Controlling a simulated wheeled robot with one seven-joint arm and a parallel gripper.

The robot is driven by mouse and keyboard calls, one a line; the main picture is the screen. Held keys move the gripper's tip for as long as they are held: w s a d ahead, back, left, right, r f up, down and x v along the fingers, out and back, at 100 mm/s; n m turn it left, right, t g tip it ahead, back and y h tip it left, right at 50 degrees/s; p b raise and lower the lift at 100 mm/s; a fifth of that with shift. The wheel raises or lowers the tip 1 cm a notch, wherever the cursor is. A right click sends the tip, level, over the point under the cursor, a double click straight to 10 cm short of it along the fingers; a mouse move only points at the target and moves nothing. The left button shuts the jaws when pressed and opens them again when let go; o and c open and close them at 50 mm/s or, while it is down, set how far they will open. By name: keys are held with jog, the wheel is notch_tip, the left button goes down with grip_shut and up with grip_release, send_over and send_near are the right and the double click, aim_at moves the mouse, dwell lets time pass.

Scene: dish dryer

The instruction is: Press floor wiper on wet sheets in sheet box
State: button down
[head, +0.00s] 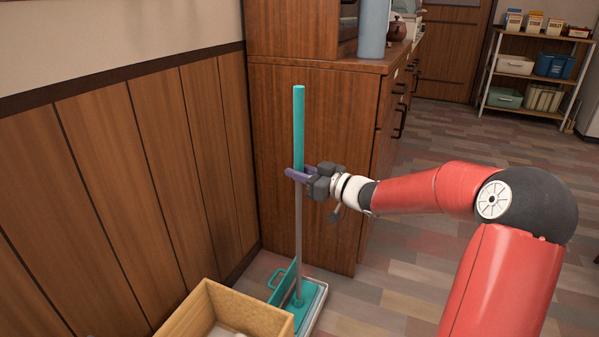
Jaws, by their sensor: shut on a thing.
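The floor wiper (298,225) stands nearly upright, with a teal grip at the top, a grey pole and a teal foot (299,304) at the bottom. My gripper (297,175) is shut on the upper part of the pole, just below the teal grip. The sheet box (318,312) lies on the floor, pale-rimmed, with a raised teal lid (280,283) with a handle on its left side. The foot is at the box, within its outline; I cannot tell how firmly it rests on the sheets. The wooden box hides the near part of it.
An open wooden box (255,315) with pale contents stands in front of the sheet box. A wooden cabinet (312,160) rises right behind the wiper, and a panelled wall (120,180) is at the left. A shelf rack (530,85) stands far right. Floor to the right is clear.

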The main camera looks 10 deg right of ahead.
aim_at(303, 148)
jog(key=shift+f, duration=0.15)
notch_tip(303, 148, up, 7)
jog(key=p, duration=0.8)
jog(key=shift+r, duration=0.2)
jog(key=shift+f, duration=0.1)
